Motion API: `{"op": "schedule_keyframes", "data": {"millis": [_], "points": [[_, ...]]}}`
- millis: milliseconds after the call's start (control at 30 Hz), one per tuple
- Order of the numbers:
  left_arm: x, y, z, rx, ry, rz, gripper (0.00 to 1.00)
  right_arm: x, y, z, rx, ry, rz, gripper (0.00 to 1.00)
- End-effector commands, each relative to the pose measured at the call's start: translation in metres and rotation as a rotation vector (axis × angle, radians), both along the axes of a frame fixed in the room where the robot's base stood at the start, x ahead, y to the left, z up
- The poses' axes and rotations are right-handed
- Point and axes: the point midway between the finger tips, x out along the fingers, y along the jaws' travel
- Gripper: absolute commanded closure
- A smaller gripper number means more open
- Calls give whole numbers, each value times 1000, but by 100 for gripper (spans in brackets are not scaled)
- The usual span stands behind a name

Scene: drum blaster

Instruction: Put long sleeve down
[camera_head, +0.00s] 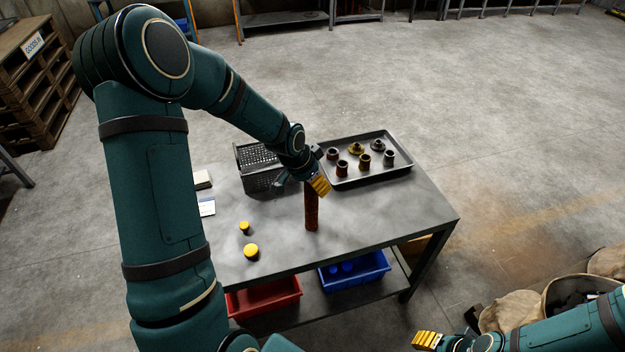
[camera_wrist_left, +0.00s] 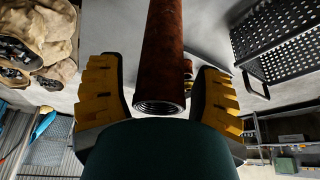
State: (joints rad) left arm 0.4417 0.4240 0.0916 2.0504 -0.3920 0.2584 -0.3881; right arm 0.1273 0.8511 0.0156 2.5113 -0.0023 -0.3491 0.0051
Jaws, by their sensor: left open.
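The long sleeve (camera_head: 312,210) is a rusty brown tube standing upright on the grey table (camera_head: 362,218). My left gripper (camera_head: 318,184) is at the sleeve's upper end. In the left wrist view the sleeve (camera_wrist_left: 163,55) shows its threaded open end between the two yellow-padded fingers of my left gripper (camera_wrist_left: 160,95). The fingers are spread, with visible gaps on both sides of the sleeve. My right gripper (camera_head: 427,340) is at the bottom right, away from the table; its finger opening cannot be made out.
A grey tray (camera_head: 340,180) with several short sleeves and fittings is at the table's back right. A black mesh basket (camera_head: 258,180) stands behind my left gripper. Two yellow caps (camera_head: 250,251) are at front left. Red (camera_head: 262,300) and blue (camera_head: 355,272) bins sit below.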

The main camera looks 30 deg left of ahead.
Motion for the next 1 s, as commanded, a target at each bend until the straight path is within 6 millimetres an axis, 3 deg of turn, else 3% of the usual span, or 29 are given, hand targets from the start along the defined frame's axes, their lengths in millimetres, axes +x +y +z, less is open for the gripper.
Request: {"op": "schedule_keyframes", "data": {"millis": [600,1000], "points": [[-38,13,99,1,-3,3,35,4,-1,25,-2,-8,-9,53],[-44,14,110,0,0,0,35,5,-1,26,-3,-11,-11,53]]}}
